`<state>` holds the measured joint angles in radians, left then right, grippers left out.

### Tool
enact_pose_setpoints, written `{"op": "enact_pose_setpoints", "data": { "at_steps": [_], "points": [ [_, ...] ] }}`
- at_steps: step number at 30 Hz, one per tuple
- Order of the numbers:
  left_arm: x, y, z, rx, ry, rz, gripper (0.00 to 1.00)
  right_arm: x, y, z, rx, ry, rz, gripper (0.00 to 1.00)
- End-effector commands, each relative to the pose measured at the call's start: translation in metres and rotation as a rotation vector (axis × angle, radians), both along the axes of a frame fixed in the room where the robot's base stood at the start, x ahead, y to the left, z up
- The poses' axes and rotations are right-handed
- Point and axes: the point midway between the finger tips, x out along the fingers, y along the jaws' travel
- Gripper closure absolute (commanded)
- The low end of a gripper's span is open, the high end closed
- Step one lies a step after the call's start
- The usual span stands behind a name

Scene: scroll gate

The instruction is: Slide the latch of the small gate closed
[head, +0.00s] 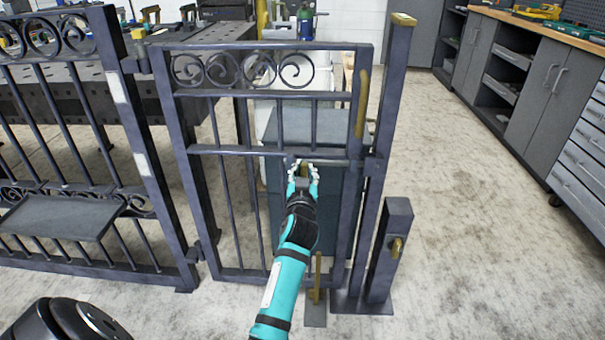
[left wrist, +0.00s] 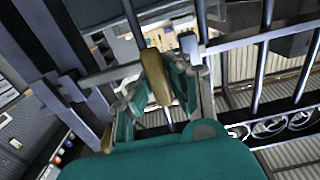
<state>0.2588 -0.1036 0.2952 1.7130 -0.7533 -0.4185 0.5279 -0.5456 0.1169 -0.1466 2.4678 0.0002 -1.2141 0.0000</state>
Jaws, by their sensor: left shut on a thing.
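The small gate (head: 186,125) is a dark metal frame with scrollwork on top, standing beside the tall post (head: 394,100). My left gripper (head: 303,170) is at the gate's middle rail and is shut on the brass latch handle, which is mostly hidden by the fingers in the head view. In the left wrist view, the latch handle (left wrist: 156,76) sits between the fingers of my left gripper (left wrist: 160,97). A pale bar runs left from near the handle in that view. I cannot tell whether the bolt reaches into the post. My right gripper is not in view.
A brass pull (head: 362,104) is on the gate's right upright. A short post (head: 391,225) with a brass knob stands at right, near a small floor stand (head: 316,308). A fixed fence panel (head: 130,100) is at left. Cabinets (head: 535,85) line the right; floor between is clear.

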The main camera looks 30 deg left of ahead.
Motion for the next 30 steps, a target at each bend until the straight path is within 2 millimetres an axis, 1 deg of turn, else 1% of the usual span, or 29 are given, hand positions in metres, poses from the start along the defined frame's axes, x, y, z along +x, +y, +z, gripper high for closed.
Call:
{"op": "enact_pose_setpoints", "data": {
  "at_steps": [1,5,6,12,19,22,26,30],
  "points": [
    [0.002,-0.004,0.001,-0.004,-0.006,-0.008,1.00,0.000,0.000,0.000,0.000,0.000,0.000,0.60],
    [0.002,-0.004,0.002,-0.003,-0.007,-0.009,1.00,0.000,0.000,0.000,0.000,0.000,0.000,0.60],
    [0.002,-0.004,0.002,-0.004,-0.007,-0.010,0.85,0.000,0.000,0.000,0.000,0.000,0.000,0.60],
    [0.002,-0.003,0.001,-0.003,-0.005,-0.007,0.60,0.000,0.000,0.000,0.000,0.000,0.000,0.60],
    [0.001,-0.002,0.001,-0.002,-0.004,-0.004,0.60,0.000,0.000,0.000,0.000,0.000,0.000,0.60],
    [0.001,-0.001,0.006,-0.001,-0.006,-0.003,0.60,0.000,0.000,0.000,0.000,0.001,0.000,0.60],
    [0.001,-0.001,0.025,-0.001,-0.009,-0.003,0.60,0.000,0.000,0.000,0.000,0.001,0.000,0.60],
    [0.001,-0.002,0.053,0.000,-0.009,-0.005,0.60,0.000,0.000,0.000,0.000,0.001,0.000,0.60]
  ]
}}
